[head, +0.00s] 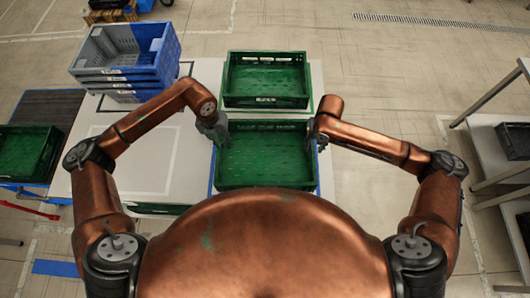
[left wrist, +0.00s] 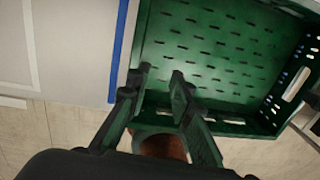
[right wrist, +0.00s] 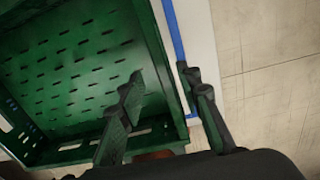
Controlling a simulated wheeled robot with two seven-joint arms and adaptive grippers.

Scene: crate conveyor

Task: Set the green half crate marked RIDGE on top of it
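A green crate (head: 265,183) stands on the near part of the table, in front of me; no marking on it is readable. A second green crate (head: 265,101) stands just behind it, with a white label on its near wall too small to read. My left gripper (head: 214,129) is at the near crate's left wall. In the left wrist view its fingers (left wrist: 161,72) are apart, close to that wall. My right gripper (head: 315,137) is at the right wall. In the right wrist view its fingers (right wrist: 162,74) are apart, on either side of that wall.
A stack of blue and grey crates (head: 125,72) stands at the table's back left. The white tabletop (head: 150,165) left of the near crate is bare. Another green crate (head: 28,152) sits at far left. A side table (head: 490,130) with a dark crate (head: 515,140) stands at right.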

